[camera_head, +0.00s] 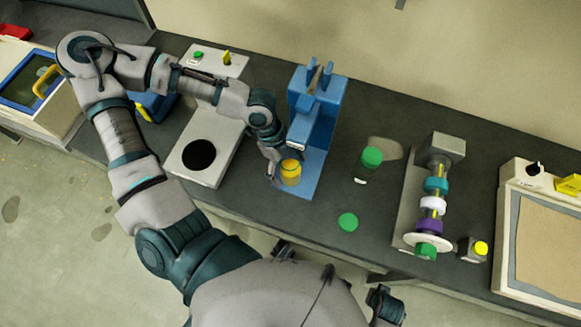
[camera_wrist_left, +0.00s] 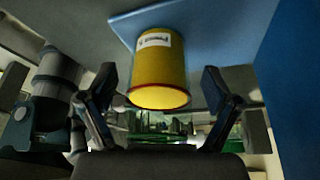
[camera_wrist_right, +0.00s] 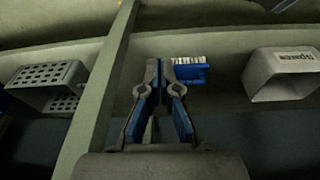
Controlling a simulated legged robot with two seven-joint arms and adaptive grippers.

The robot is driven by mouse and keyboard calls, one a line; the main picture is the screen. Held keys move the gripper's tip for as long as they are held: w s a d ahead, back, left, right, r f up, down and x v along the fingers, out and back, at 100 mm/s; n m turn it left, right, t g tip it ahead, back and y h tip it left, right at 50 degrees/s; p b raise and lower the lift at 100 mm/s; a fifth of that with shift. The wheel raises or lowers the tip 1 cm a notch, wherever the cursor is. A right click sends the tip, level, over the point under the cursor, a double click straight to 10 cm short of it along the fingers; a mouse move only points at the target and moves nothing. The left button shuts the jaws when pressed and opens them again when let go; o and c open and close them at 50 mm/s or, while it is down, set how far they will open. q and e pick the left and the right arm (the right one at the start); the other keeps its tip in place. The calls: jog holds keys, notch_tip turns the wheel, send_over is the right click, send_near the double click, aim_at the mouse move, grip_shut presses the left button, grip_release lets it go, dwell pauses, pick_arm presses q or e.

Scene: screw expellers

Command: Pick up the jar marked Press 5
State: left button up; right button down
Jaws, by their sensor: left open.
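A yellow jar (camera_head: 291,172) stands on the base of a blue press (camera_head: 314,130) on the bench. In the left wrist view the jar (camera_wrist_left: 160,72) carries a white label that seems to start with "Press"; its number is too small to read surely. My left gripper (camera_head: 276,169) is open at the jar. In the left wrist view its two fingers (camera_wrist_left: 158,88) lie on either side of the jar, with gaps showing on both sides. My right gripper (camera_wrist_right: 161,70) has its fingertips together, with nothing seen between them, away from the jar.
A green-lidded jar (camera_head: 368,162) and a green disc (camera_head: 348,222) lie to the right. Beyond are a screw expeller (camera_head: 433,200) and a yellow-topped block (camera_head: 477,249). A white unit with a black circle (camera_head: 199,155) is left of the press. The press's blue upright stands close to my left gripper.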

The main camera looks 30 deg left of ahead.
pick_arm(q)
jog(key=shift+d, duration=0.25)
jog(key=c, duration=1.5)
jog(key=shift+a, duration=0.1)
